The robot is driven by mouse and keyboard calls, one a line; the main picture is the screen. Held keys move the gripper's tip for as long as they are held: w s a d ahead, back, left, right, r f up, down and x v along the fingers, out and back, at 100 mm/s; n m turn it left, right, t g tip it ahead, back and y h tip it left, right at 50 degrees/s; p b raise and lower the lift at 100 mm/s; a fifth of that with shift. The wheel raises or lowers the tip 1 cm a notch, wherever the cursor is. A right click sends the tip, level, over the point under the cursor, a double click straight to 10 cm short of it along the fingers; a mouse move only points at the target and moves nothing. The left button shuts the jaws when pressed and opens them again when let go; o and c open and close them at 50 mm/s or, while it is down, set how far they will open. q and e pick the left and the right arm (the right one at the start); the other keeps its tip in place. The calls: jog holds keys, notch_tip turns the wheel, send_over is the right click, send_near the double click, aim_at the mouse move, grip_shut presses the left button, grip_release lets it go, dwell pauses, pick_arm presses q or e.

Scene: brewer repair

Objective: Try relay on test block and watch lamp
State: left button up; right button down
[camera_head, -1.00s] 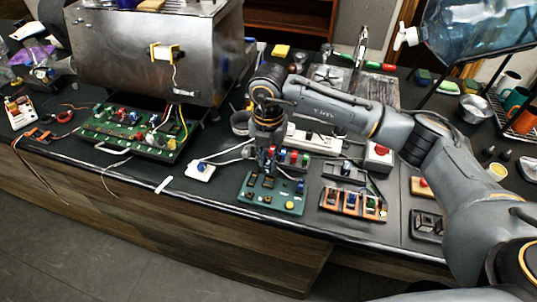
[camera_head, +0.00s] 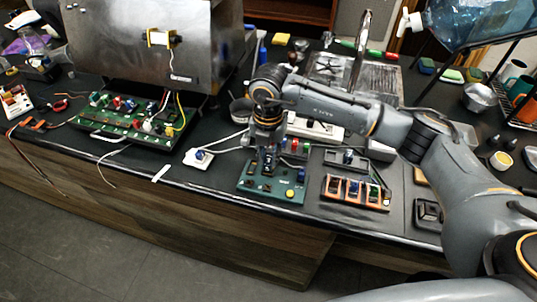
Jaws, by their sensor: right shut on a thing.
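The green test block (camera_head: 262,195) lies flat near the front edge of the counter, with several dark sockets and small parts on it. A round yellow piece, apparently the lamp (camera_head: 290,193), sits at its front right; I cannot tell whether it is lit. My right gripper (camera_head: 268,170) points down over the back middle of the block. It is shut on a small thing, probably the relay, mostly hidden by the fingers. I cannot tell whether that thing touches a socket. My left gripper is not in view.
An orange tray (camera_head: 356,205) with several small parts stands right of the block. A white switch unit (camera_head: 198,157) with a cable stands left. The metal brewer (camera_head: 140,50) and its open green board (camera_head: 125,142) are further left. Clear counter lies front left of the block.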

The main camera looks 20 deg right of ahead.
jog(key=shift+f+b, duration=0.65)
jog(key=shift+b, duration=0.45)
dwell(1.9)
dwell(2.0)
jog(key=shift+r+p, duration=1.45)
jog(key=shift+r, duration=1.05)
